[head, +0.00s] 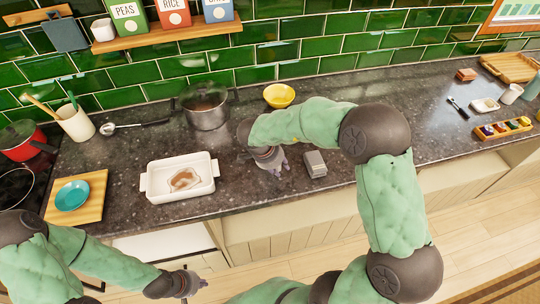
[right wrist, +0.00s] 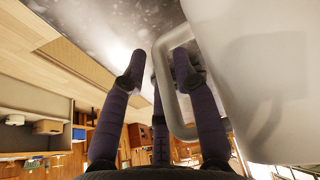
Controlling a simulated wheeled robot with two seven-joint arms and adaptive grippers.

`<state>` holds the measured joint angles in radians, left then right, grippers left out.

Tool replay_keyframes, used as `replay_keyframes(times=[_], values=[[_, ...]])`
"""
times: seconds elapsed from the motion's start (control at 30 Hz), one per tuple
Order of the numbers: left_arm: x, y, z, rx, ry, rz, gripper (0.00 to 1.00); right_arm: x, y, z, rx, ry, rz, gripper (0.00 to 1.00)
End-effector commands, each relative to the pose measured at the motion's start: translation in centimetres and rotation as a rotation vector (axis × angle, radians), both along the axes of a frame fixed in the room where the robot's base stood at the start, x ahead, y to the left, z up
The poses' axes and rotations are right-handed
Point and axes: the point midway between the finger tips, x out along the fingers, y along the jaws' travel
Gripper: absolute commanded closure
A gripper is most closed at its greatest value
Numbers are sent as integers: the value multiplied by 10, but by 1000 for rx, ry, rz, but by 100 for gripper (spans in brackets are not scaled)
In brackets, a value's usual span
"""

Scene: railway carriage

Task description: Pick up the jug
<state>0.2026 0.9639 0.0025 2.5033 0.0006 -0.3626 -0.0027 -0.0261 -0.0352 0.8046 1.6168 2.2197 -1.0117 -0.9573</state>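The jug (head: 316,163) appears in the head view as a small grey, boxy shape on the dark counter near its front edge. In the right wrist view the jug (right wrist: 275,80) is large, pale grey and close on the right, with a looped handle (right wrist: 168,95). My right gripper (head: 280,165) is just left of the jug. In the wrist view its dark fingers (right wrist: 155,70) are spread, one near the handle's opening and one outside it; I cannot tell whether they touch. My left gripper (head: 190,284) hangs low in front of the counter, away from the jug; its finger opening is unclear.
A white baking dish (head: 150,189) stands left of my right gripper. A steel pot (head: 207,108) and a yellow bowl (head: 280,95) are behind. A wooden board (head: 92,207) holds a teal dish. The counter right of the jug has free room.

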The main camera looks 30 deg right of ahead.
Motion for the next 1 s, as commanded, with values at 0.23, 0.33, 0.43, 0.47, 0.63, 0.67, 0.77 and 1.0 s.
replay_keyframes(times=[0.23, 0.33, 0.43, 0.47, 0.63, 0.67, 0.77, 1.0], values=[[0, 0, 0, 0, 0, 0, 100, 1, 0, 0, 0, -2, 1, 82], [0, 0, 0, 0, 0, 0, 100, 1, 0, 0, 0, -2, 1, 100], [0, 0, 0, 0, 0, 0, 100, 0, 0, 0, 0, -1, 0, 100], [0, 0, 0, 0, 0, 0, 100, 1, -1, 1, 0, -4, 1, 100], [0, 0, 0, 0, 0, 0, 100, 1, 0, 1, 0, -3, 0, 100], [0, 0, 1, 0, 0, 0, 100, 1, 0, 1, 0, -3, 0, 100], [0, 0, 3, 0, 0, 0, 100, 1, 0, 5, 0, -3, 0, 100], [0, 0, 23, 0, 0, 0, 100, 2, 2, 41, -1, -8, 2, 100]])
